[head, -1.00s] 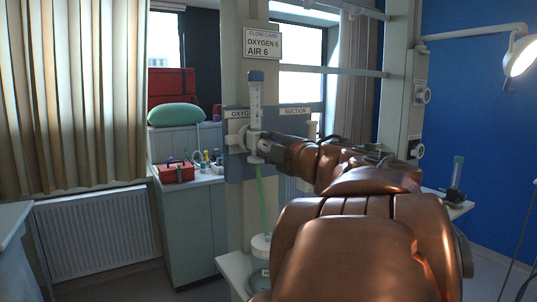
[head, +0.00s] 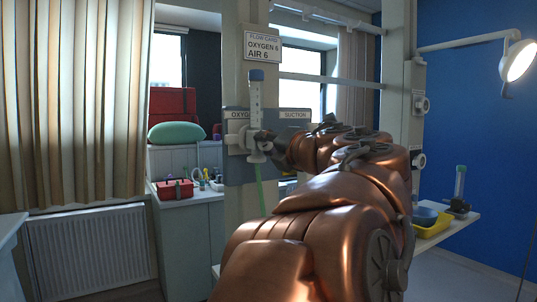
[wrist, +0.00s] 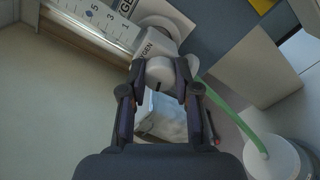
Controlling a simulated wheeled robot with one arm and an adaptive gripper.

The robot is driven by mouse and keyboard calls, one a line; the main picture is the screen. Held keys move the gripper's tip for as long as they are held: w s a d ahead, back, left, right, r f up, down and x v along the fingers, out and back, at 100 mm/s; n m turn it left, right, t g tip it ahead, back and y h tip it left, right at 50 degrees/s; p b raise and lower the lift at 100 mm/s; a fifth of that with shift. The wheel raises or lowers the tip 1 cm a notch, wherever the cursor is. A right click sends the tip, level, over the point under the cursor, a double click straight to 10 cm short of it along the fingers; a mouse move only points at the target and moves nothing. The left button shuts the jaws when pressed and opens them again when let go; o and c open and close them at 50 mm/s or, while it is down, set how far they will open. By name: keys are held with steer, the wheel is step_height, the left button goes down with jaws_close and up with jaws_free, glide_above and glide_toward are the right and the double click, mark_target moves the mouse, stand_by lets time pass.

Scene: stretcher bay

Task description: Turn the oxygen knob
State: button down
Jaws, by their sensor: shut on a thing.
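The oxygen flowmeter (head: 256,100) is an upright clear tube with a blue top, on a wall panel (head: 236,171) in the head view. In the wrist view its scale (wrist: 95,18) lies at the top left, tilted by the camera's angle. The oxygen knob (wrist: 159,73) is round and pale with a dark mark. My gripper (wrist: 160,80) is shut on it, one finger on each side. In the head view my gripper (head: 264,142) is at the flowmeter's base and largely hides the knob.
A flow card (head: 262,45) above reads OXYGEN 6, AIR 6. A green tube (head: 260,190) hangs below the flowmeter. A white round container (wrist: 275,160) stands at lower right in the wrist view. A red box (head: 174,189) sits on the left counter. A yellow tray (head: 434,229) is at right.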

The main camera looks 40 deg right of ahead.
steer(key=shift+f+n+b, duration=0.1)
steer(key=shift+n+b, duration=0.3)
steer(key=shift+n, duration=0.2)
steer(key=c, duration=0.8)
jaws_free()
steer(key=s, duration=0.8)
steer(key=s+a, duration=0.1)
steer(key=s, duration=0.3)
